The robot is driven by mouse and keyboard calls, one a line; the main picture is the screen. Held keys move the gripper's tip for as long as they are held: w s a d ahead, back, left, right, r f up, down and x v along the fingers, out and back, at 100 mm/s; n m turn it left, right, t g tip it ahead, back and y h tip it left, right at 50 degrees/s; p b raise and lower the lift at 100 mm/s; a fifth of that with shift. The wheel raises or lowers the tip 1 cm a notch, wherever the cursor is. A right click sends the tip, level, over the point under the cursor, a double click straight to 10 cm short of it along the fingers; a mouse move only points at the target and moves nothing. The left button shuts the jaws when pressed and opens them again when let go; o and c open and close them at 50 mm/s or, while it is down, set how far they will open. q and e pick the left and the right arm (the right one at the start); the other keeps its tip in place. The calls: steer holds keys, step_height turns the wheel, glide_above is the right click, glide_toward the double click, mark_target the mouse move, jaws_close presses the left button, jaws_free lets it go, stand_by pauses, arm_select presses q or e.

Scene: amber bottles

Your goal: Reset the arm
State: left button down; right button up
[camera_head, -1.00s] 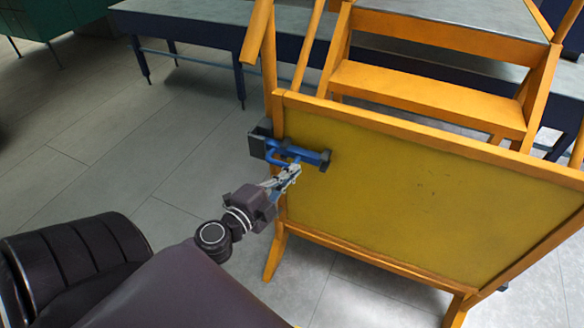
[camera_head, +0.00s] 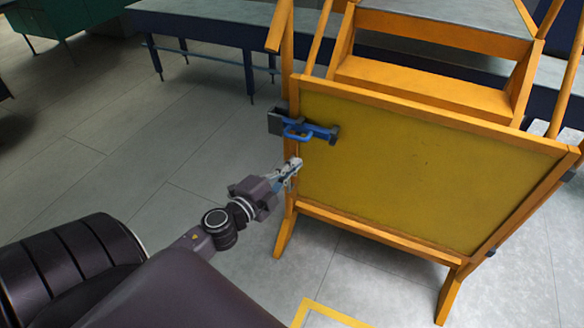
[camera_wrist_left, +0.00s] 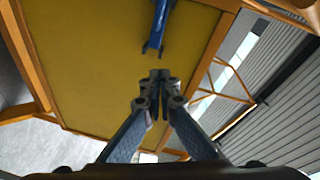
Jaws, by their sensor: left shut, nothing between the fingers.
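My left gripper (camera_head: 295,165) is shut and empty, beside the left edge of an orange-framed yellow panel (camera_head: 420,165). A blue clamp-like handle (camera_head: 300,131) with dark ends sits at the panel's upper left edge, a little above the gripper and apart from it. In the left wrist view my gripper fingers (camera_wrist_left: 158,78) meet at their tips. The blue handle (camera_wrist_left: 155,35) shows past them, with a gap between. My right gripper is not in view.
An orange wooden frame with a shelf (camera_head: 425,90) stands behind the panel. A long grey-topped table (camera_head: 215,20) runs along the back. Grey floor (camera_head: 120,140) is open at the left. A yellow floor marking (camera_head: 325,311) lies at the bottom.

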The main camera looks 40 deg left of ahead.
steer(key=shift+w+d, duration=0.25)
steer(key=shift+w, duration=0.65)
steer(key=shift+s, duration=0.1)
